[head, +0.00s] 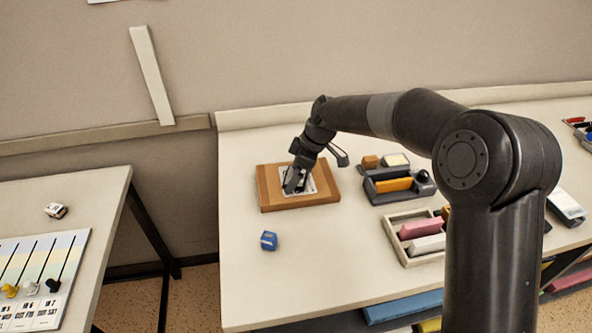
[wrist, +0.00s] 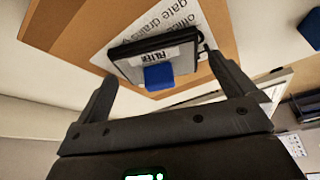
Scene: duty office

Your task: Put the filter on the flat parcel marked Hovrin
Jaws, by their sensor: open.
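The filter (wrist: 150,50) is a dark flat box with a white label reading FILTER and a blue block on its near side. It lies on the white printed sheet on a flat brown parcel (wrist: 75,35). In the head view the parcel (head: 270,190) lies near the table's left back, with the filter mostly hidden by my gripper (head: 292,187). The sheet's text is only partly readable, and I cannot read the name Hovrin. In the wrist view my gripper (wrist: 160,75) is open, its fingers apart on either side of the filter's near side, not closed on it.
A small blue box (head: 268,241) stands in front of the parcel. To the right are a black organizer (head: 375,193) and a light tray (head: 398,245) with pink and white blocks. A gap separates this table from the left table (head: 95,195).

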